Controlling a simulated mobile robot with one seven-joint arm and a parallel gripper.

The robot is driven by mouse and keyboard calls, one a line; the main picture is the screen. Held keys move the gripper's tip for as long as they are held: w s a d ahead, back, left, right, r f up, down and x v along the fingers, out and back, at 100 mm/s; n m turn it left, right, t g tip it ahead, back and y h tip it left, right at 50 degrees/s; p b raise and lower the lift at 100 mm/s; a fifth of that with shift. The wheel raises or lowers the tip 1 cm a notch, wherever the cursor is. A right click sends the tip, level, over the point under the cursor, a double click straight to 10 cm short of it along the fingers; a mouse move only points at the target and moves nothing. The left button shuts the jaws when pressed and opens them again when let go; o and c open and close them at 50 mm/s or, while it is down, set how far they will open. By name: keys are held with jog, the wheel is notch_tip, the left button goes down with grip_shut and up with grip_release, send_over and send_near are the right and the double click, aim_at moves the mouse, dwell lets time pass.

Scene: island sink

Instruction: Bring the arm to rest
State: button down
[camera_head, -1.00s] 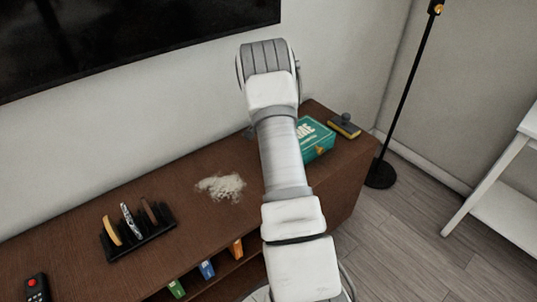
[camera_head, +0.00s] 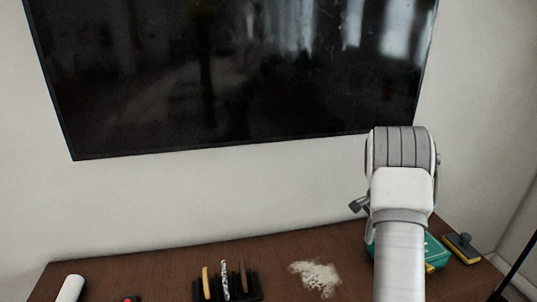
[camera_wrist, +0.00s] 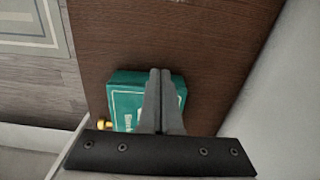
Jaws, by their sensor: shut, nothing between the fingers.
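My arm (camera_head: 400,195) reaches out over the right part of a brown wooden cabinet. In the head view my gripper is mostly hidden behind the arm; only a small dark grey part (camera_head: 358,204) shows at its left. In the wrist view my gripper (camera_wrist: 160,75) has its two dark fingers together, with nothing between them. The fingers point over a teal box (camera_wrist: 125,98) on the cabinet top, overlapping it in the picture. The gap between fingertips and box cannot be told. The box also shows partly behind my arm in the head view (camera_head: 434,248).
A large black screen (camera_head: 230,75) hangs on the wall behind. The cabinet top (camera_head: 150,262) bears a pale powder heap (camera_head: 316,276), a black rack (camera_head: 250,288) with several items, a white cylinder (camera_head: 69,289) and a yellow-and-grey block (camera_head: 462,248). A dark pole (camera_head: 520,260) stands at right.

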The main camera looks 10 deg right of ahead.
jog(key=s+a+r+n+t, duration=0.1)
jog(key=s+a+r+n, duration=0.25)
jog(key=a+r, duration=0.6)
jog(key=s+a+r+n+t, duration=0.2)
jog(key=s+a+r+n, duration=0.15)
jog(key=a+r, duration=0.6)
jog(key=s+a+r+n+t, duration=0.1)
jog(key=s+a+r+n, duration=0.1)
jog(key=s+a+n, duration=0.3)
jog(key=s+a+r+n+t+p, duration=0.1)
jog(key=s+a+r+n, duration=0.15)
jog(key=s, duration=0.55)
jog(key=s+a+r+n+t, duration=0.1)
jog(key=s+a+r+n, duration=0.1)
jog(key=s+a+n, duration=0.3)
notch_tip(320, 180, up, 16)
jog(key=s+d+m+p, duration=0.1)
jog(key=m+p, duration=0.1)
jog(key=p, duration=1.3)
jog(key=shift+d+f, duration=0.15)
jog(key=shift+f, duration=0.1)
jog(key=shift+s+d, duration=0.1)
